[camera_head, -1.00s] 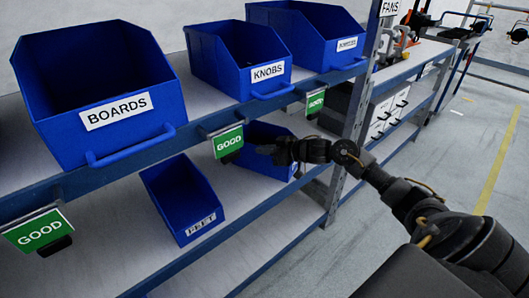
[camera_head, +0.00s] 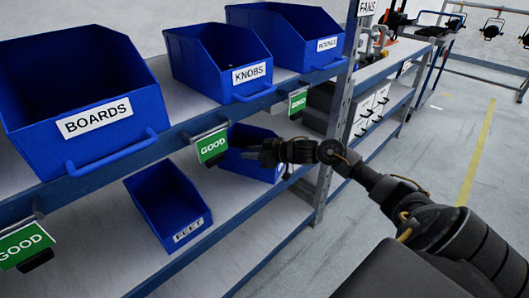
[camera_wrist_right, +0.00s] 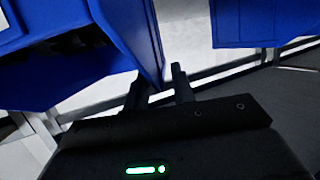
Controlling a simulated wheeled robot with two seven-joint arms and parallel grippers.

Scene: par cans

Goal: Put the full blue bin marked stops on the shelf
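A blue bin (camera_head: 236,160) stands on the lower shelf, partly behind a green GOOD sign and my right gripper. I cannot read its label, so I cannot tell whether it is marked stops. My right gripper (camera_head: 264,152) is at this bin's right side in the head view. In the right wrist view, the gripper's fingers (camera_wrist_right: 158,86) are apart, with the corner of a blue bin (camera_wrist_right: 128,35) reaching between them. A light gap shows beside the right finger. Dark contents show in that bin. My left gripper is out of view.
Blue bins marked BOARDS (camera_head: 110,150), KNOBS (camera_head: 205,70) and a third with an unclear label (camera_head: 300,25) stand on the upper shelf. An empty-looking FEET bin (camera_head: 165,205) is below. The shelf's front rail (camera_head: 100,185) and post (camera_head: 335,130) are close to my arm.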

